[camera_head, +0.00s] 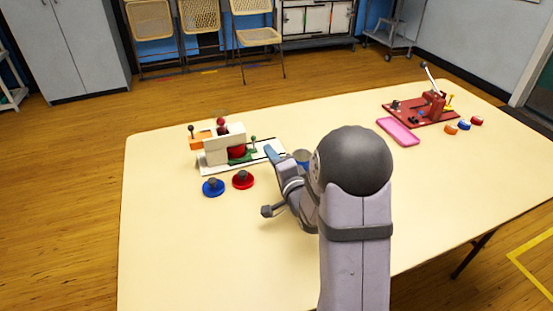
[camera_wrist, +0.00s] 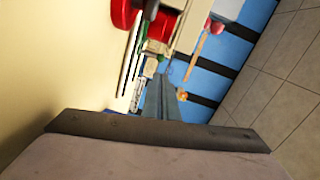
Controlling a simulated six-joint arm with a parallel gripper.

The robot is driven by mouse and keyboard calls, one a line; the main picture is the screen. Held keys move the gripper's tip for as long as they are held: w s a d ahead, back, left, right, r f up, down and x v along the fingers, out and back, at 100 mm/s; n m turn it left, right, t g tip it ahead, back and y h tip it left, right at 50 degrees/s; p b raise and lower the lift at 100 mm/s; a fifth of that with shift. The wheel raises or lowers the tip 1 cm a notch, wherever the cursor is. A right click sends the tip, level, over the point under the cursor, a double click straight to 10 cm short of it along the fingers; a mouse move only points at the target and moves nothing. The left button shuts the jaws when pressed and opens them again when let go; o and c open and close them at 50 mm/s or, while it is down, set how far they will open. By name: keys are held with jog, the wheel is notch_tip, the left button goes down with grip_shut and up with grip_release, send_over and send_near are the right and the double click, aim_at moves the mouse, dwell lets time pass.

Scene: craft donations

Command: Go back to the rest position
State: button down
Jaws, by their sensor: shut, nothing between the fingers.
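My gripper (camera_head: 271,153) is over the table just right of the white press-like fixture, its blue-grey fingers pointing up and left in the head view. In the wrist view, the fingers (camera_wrist: 165,98) are together with nothing seen between them. The fixture (camera_head: 222,145) has an orange block, a red round part, a green part and dark knobs, on a white base plate. The fingertips overlap the right end of that plate in the head view; I cannot tell whether they touch it. My arm hides part of the table.
A blue disc (camera_head: 213,187) and a red disc (camera_head: 243,179), each with a knob, lie in front of the fixture. A grey and blue cup (camera_head: 303,156) is partly hidden by my arm. The table's (camera_head: 180,250) front left is clear.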

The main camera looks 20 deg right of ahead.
jog(key=shift+s+d+r, duration=0.1)
jog(key=shift+s+d, duration=0.1)
jog(key=shift+s, duration=1.6)
jog(key=g+p, duration=0.1)
jog(key=p, duration=0.1)
jog(key=r+n+p, duration=0.1)
jog(key=shift+s+a+g+p, duration=0.15)
jog(key=shift+a+g+p, duration=0.05)
jog(key=shift+g+p, duration=0.2)
jog(key=s+n+g+p, duration=0.1)
jog(key=p, duration=0.1)
jog(key=s+r+n+g+p, duration=0.1)
jog(key=p, duration=0.1)
jog(key=s+a+n+g+h+p, duration=0.1)
jog(key=n+g+p, duration=0.1)
jog(key=shift+s+r, duration=0.25)
jog(key=s+a+r+n+g+p, duration=0.2)
jog(key=s+r+n+g+p, duration=0.1)
jog(key=s, duration=0.5)
jog(key=s+a+r+n+g+p, duration=0.2)
jog(key=s+r+n+g+p, duration=0.1)
jog(key=s+p, duration=0.3)
jog(key=s+a+r+n+g+p, duration=0.2)
jog(key=s+r+n+g+p, duration=0.1)
jog(key=s, duration=0.7)
jog(key=n+g+p, duration=0.1)
jog(key=g+p, duration=0.1)
jog(key=shift+s+a+r+g, duration=0.3)
jog(key=shift+s+a+r, duration=0.05)
jog(key=shift+s+a, duration=0.05)
